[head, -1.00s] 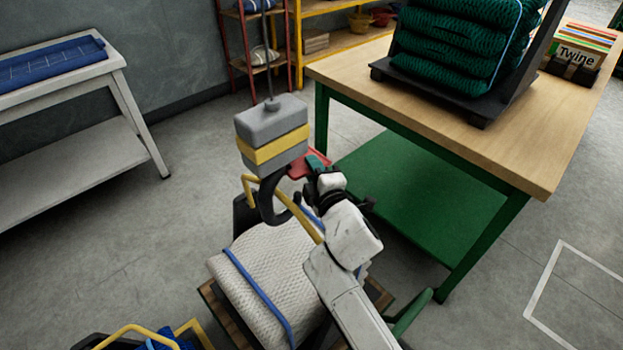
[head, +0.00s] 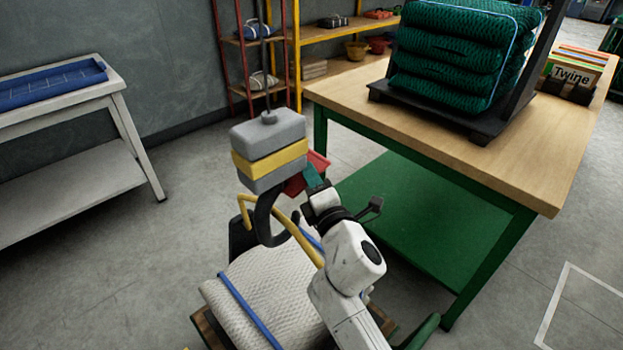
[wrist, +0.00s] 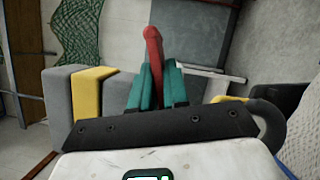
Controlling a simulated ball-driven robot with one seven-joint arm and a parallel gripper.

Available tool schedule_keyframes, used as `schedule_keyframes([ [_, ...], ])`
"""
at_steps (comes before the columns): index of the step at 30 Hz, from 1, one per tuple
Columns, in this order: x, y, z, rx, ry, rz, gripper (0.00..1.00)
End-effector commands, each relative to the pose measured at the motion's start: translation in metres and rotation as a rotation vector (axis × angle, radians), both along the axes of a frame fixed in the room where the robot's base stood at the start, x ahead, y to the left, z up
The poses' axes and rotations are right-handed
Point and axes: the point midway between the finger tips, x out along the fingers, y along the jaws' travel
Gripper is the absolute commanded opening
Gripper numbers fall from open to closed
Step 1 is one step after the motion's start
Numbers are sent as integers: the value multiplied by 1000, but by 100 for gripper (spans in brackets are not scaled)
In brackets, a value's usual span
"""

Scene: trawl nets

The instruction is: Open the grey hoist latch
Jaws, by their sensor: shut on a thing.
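The grey hoist block (head: 268,133) with a yellow band hangs from a rod, a dark hook (head: 264,220) below it. A red latch lever (head: 306,176) sticks out at the block's lower right. My gripper (head: 315,180), with teal fingers, is at this lever, right of the block. In the wrist view my gripper (wrist: 157,82) is shut on the red lever (wrist: 153,46), which stands up between the fingers. The grey and yellow block (wrist: 88,94) is to the left there. The lever's joint with the block is hidden.
A pale net bundle (head: 265,292) with a blue strap and yellow handle (head: 305,240) lies under the hook. A wooden-topped green table (head: 430,140) with green nets (head: 460,55) stands at right. A white bench (head: 75,110) stands at left.

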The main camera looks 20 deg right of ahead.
Motion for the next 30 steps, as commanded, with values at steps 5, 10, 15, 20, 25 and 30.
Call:
schedule_keyframes([
  [5,0,1,-2,-1,3,1,0],
  [10,0,1,-2,0,4,2,17],
  [15,0,1,-2,0,3,1,33],
  [20,0,1,0,0,0,1,36],
  [25,0,1,1,0,-3,2,36],
  [30,0,0,3,0,-5,1,36],
])
